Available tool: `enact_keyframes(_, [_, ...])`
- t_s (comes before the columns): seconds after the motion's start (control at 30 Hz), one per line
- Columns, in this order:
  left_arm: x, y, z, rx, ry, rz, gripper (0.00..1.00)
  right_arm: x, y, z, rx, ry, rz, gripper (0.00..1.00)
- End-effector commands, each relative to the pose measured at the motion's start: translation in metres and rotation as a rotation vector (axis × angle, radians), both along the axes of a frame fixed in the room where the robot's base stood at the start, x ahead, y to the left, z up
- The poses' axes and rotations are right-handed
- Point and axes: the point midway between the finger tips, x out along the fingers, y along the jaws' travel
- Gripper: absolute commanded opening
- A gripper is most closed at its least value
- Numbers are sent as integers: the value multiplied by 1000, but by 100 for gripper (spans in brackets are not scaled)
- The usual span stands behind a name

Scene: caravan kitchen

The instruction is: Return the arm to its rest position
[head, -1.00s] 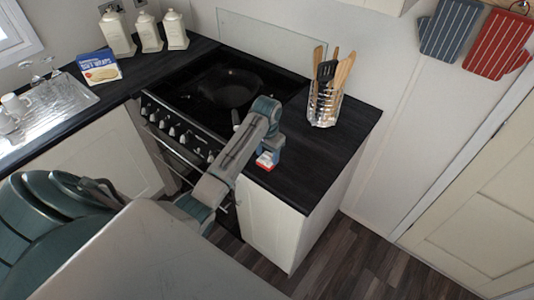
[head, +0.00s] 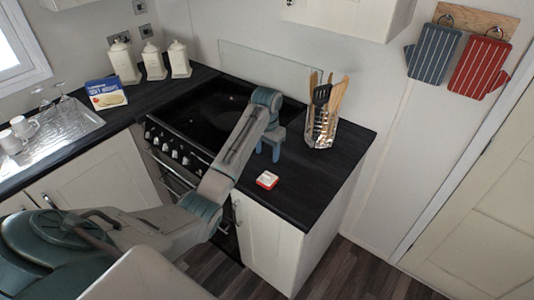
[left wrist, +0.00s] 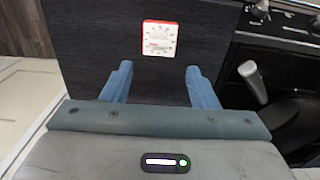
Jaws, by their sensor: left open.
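My left gripper (head: 268,154) is open and empty above the dark worktop (head: 310,185), beside the stove. Its two blue fingers are spread apart in the left wrist view (left wrist: 157,78). A small white and red timer-like device (head: 267,180) lies on the worktop near its front edge, apart from the fingers. In the left wrist view the device (left wrist: 160,38) shows its dial face beyond the fingertips. My left arm reaches across from the lower left. My right gripper is not in view.
A clear holder with wooden utensils (head: 322,125) stands close to the right of my gripper. The black stove (head: 205,110) is at its left, with a pan handle (left wrist: 252,82) visible in the left wrist view. Canisters (head: 150,62) and a blue box (head: 106,94) stand farther left.

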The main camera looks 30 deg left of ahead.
Motion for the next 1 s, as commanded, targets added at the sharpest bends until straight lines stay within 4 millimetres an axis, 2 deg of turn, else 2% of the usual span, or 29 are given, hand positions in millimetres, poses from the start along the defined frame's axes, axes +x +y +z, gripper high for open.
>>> enact_keyframes(0.3, [-1,-1,-2,1,0,-1,54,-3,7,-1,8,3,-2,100])
enact_keyframes(0.37, [-5,-3,-7,4,-2,-3,54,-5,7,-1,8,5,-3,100])
enact_keyframes(0.47, [-22,-12,-26,17,-12,-12,54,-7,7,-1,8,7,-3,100])
enact_keyframes(0.57, [-51,-26,-53,39,-34,-26,54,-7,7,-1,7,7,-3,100])
enact_keyframes(0.7, [-103,-48,-87,63,-78,-45,54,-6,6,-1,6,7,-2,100])
enact_keyframes(0.83, [-156,-68,-107,77,-122,-57,54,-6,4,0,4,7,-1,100])
enact_keyframes(1.0, [-227,-92,-116,82,-182,-62,54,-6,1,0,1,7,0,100])
